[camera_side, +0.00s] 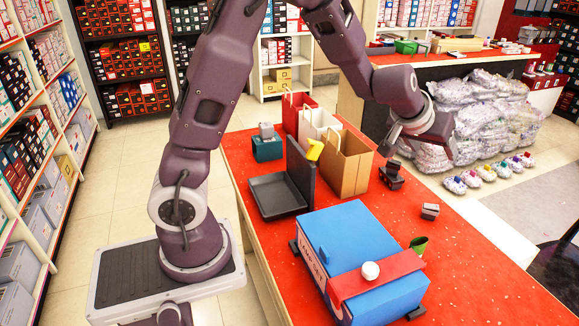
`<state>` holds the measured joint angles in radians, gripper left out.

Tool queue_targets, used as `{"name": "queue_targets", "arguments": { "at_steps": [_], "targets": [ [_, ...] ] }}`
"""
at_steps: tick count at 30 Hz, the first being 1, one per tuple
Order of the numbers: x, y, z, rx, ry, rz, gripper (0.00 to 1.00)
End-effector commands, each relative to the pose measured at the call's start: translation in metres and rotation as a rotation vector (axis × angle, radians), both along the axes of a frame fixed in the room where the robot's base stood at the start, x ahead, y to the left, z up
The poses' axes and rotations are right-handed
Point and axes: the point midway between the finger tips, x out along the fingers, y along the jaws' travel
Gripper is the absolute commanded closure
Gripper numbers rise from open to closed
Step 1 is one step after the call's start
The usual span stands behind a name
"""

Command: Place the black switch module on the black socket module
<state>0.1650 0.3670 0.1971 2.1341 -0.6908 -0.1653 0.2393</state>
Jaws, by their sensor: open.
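A dark block-like module (391,178) stands on the red table to the right of the brown paper bag. It has a raised dark part on top.
A large blue box (352,250) with a red band fills the table's near part. A black laptop-like tray (277,195) stands open behind it. Red, white and brown bags (350,168) stand left of the gripper. A small green item (418,246) sits by the box. The right table strip is mostly clear.

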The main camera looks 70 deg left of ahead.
Motion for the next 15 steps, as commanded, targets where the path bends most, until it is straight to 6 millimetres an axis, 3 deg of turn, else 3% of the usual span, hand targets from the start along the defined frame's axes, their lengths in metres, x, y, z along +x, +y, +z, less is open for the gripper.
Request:
{"name": "queue_targets", "arguments": {
  "at_steps": [1,3,5,6,9,10,12,15],
  "targets": [
    [-0.031,-0.021,0.036,-0.059,0.0,-0.083,0.36],
    [-0.09,-0.048,0.069,-0.105,0.035,-0.211,0.36],
    [-0.148,-0.064,0.086,-0.105,0.08,-0.309,0.36],
    [-0.187,-0.069,0.091,-0.088,0.114,-0.357,0.36],
    [-0.271,-0.067,0.086,-0.012,0.201,-0.427,0.36],
    [-0.29,-0.064,0.082,0.012,0.225,-0.434,0.36],
    [-0.325,-0.056,0.073,0.062,0.271,-0.436,0.36],
    [-0.35,-0.048,0.064,0.103,0.309,-0.43,0.36]
  ]
}}
